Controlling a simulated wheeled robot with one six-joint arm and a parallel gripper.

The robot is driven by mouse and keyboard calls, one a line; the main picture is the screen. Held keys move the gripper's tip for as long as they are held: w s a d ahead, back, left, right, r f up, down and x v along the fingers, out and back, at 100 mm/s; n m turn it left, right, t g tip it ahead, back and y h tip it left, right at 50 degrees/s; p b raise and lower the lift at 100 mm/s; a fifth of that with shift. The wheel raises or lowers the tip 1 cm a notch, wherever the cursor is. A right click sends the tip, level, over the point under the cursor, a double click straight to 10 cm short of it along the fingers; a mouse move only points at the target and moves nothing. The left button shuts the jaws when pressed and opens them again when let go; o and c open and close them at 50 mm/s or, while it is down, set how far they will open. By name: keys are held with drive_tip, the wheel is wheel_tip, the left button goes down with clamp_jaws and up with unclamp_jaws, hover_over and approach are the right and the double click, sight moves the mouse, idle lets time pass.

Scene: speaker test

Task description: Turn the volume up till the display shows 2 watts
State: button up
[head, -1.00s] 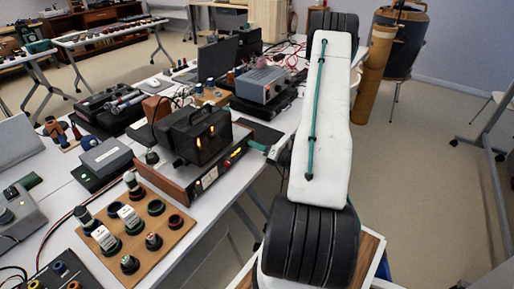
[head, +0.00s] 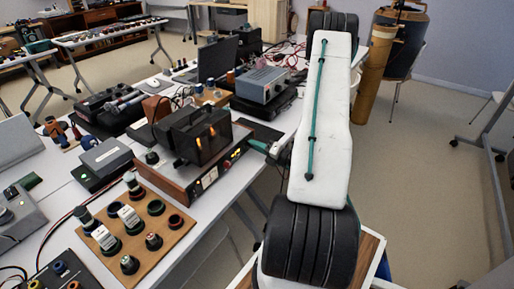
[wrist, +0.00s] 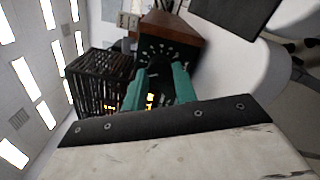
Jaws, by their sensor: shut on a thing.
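The amplifier stands at the table's right edge in the head view, with a wooden case (head: 172,188), a dark front panel with a small lit meter (head: 209,178), and a black cage (head: 180,133) on top with orange glows inside. My gripper (head: 263,147) is at the right end of its front panel. In the wrist view, my gripper's green fingers (wrist: 160,72) are closed in at the panel's dial marks (wrist: 172,49), shut on the volume knob, which they mostly hide. Yellow lit characters (wrist: 150,100) show partly behind a finger; I cannot read them.
A wooden board with several knobs (head: 178,221) lies in front of the amplifier on the white table. The floor right of my arm is mostly open.

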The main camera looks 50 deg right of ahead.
drive_tip(key=o, duration=1)
drive_tip(key=s, duration=0.8)
drive_tip(key=shift+d, duration=0.3)
